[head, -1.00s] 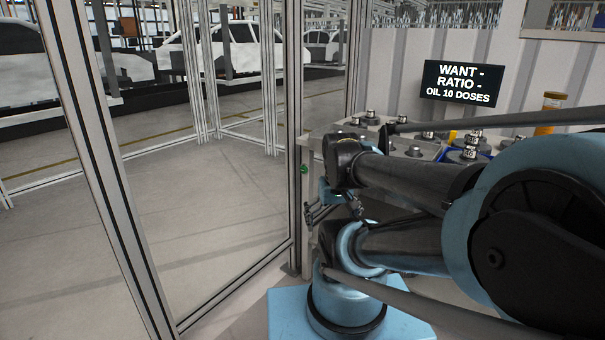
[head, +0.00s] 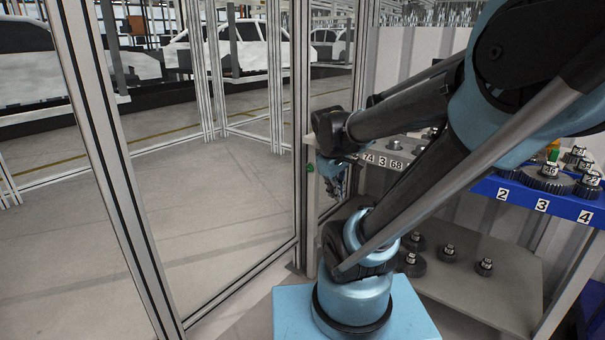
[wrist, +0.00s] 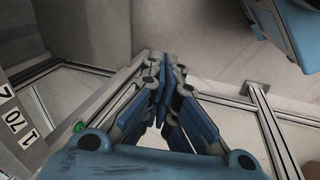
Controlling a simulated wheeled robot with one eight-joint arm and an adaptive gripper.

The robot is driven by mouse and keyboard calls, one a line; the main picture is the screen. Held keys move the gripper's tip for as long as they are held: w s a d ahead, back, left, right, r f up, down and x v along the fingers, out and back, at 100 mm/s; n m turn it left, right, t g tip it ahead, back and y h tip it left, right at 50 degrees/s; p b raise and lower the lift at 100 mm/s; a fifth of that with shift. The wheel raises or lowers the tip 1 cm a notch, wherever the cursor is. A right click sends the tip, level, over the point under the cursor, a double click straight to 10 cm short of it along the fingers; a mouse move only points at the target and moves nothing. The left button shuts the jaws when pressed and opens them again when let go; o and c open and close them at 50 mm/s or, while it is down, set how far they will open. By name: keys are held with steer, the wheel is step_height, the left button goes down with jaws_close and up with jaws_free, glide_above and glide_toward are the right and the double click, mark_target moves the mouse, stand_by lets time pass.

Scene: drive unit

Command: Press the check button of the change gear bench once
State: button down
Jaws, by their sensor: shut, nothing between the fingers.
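The green check button (head: 309,168) sits on the left end of the change gear bench (head: 395,150) in the head view. The button also shows in the wrist view (wrist: 78,127), left of my fingers and lower in the picture. My gripper (head: 334,192) hangs just right of the button in the head view, partly hidden by my own arm. In the wrist view my gripper (wrist: 165,62) has its fingers together and empty. The fingers are apart from the button in that picture. The bench's number labels show at the wrist view's left edge.
A blue tray (head: 525,200) with gears stands at the right. A lower grey shelf (head: 480,290) holds several gears. An aluminium frame post (head: 301,120) stands close left of the bench. The floor beyond the frame is clear.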

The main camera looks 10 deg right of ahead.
mark_target(309, 169)
steer(key=w+a+r+n+t+h, duration=0.1)
steer(key=w+a+n+t+h, duration=0.2)
steer(key=w+n, duration=1.1)
steer(key=w+a+f+n, duration=0.2)
steer(key=w+a, duration=0.3)
steer(key=w, duration=0.2)
steer(key=w+a+f+n+h, duration=0.1)
steer(key=w+a+n, duration=0.2)
steer(key=w+a, duration=0.2)
steer(key=w, duration=0.3)
steer(key=shift+w+a+f+n+t, duration=0.15)
steer(key=shift+a+f+n+t, duration=0.15)
steer(key=shift+f+t, duration=0.1)
steer(key=shift+d, duration=0.1)
steer(key=w+d+r+x, duration=0.1)
steer(key=r+x, duration=0.1)
steer(key=x, duration=1)
steer(key=shift+w+d+f, duration=0.15)
steer(key=shift+w+d, duration=0.2)
steer(key=shift+d, duration=0.15)
